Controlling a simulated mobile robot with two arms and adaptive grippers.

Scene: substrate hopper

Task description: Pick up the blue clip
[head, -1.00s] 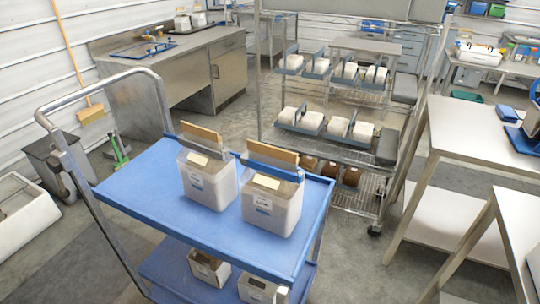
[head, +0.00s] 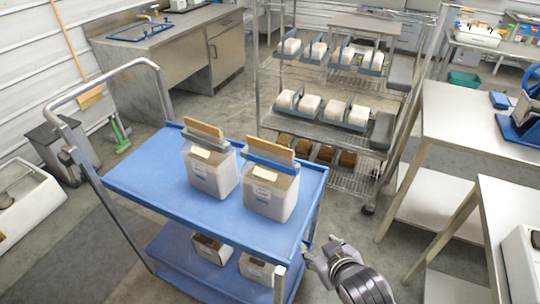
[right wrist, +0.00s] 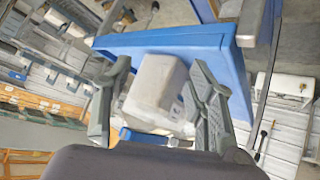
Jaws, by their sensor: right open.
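A long blue strip (head: 272,162), which looks like the blue clip, lies along the top of the right-hand pale bin (head: 270,196) on the blue cart, just in front of a wooden board (head: 271,150). A blue bar (right wrist: 150,137) also shows by a pale bin (right wrist: 155,85) in the right wrist view; I cannot tell if it is the same piece. My right gripper (head: 320,251) is open and empty, low beside the cart's front right corner, apart from the clip. In the right wrist view its fingers (right wrist: 161,64) are spread. My left gripper is out of view.
The blue cart (head: 140,183) holds a second bin (head: 209,172) left of the first, and more bins on its lower shelf. A wire rack (head: 345,135) with trays stands behind. Steel tables (head: 470,120) stand at right. Floor between cart and tables is clear.

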